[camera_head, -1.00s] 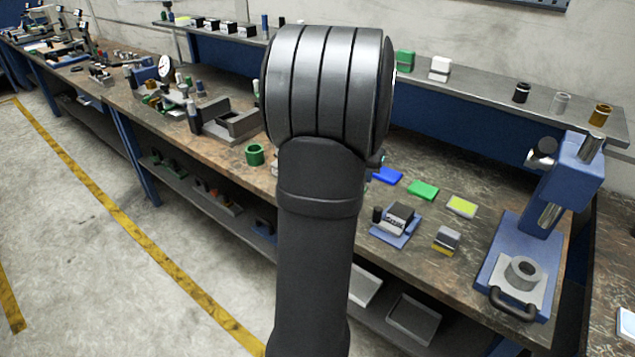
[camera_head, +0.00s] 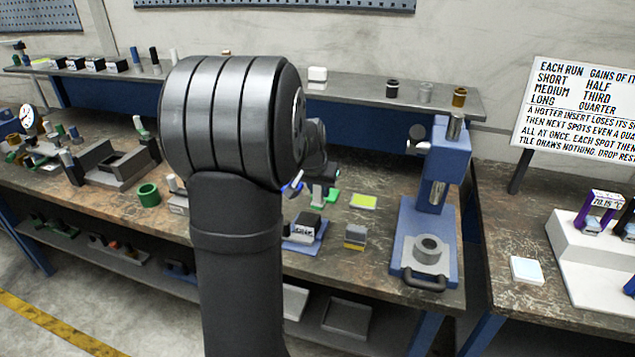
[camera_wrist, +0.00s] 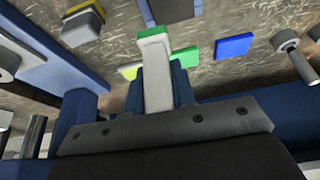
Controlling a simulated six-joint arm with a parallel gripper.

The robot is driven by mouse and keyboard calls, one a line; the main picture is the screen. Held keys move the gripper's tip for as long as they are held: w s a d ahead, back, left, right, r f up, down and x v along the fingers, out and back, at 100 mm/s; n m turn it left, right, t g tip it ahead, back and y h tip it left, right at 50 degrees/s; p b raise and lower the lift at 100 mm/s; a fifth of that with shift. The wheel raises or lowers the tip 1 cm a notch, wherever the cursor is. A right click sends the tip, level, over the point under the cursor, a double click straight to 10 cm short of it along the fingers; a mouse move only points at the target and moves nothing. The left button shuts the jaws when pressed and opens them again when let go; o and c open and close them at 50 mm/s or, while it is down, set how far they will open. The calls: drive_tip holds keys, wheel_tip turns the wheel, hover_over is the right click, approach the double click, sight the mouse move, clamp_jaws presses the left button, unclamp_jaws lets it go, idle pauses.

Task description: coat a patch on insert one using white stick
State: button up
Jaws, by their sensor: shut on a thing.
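My gripper (camera_wrist: 158,88) is shut on a pale grey-white stick (camera_wrist: 157,75) with a green end. The wrist view shows it between the blue fingers, its green end away from the palm. In the head view the stick (camera_head: 318,193) shows just right of my arm, over the coloured pads. It is too small there to tell whether it touches one. At the right edge a white stand (camera_head: 580,255) holds purple and blue pieces, one with a small number display. I cannot tell which thing is insert one.
Green (camera_wrist: 186,55), blue (camera_wrist: 234,47) and yellow (camera_head: 363,201) pads lie on the bench. A blue press (camera_head: 440,205) with a grey ring stands to the right. A white tile (camera_head: 526,269) lies on the right table before a text sign (camera_head: 578,108). A shelf (camera_head: 430,98) runs behind.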

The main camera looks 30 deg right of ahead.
sight(316, 200)
drive_tip(key=shift+f, duration=2)
drive_tip(key=shift+w+a+f, duration=0.4)
drive_tip(key=shift+f, duration=0.15)
drive_tip(key=shift+w+a, duration=1.9)
drive_tip(key=shift+w, duration=0.05)
drive_tip(key=shift+s+d, duration=2.2)
drive_tip(key=shift+s, duration=0.3)
drive_tip(key=shift+a, duration=0.35)
drive_tip(key=shift+w+a, duration=2.1)
drive_tip(key=shift+w, duration=0.15)
drive_tip(key=shift+s+d, duration=2.3)
drive_tip(key=shift+r, duration=4.05)
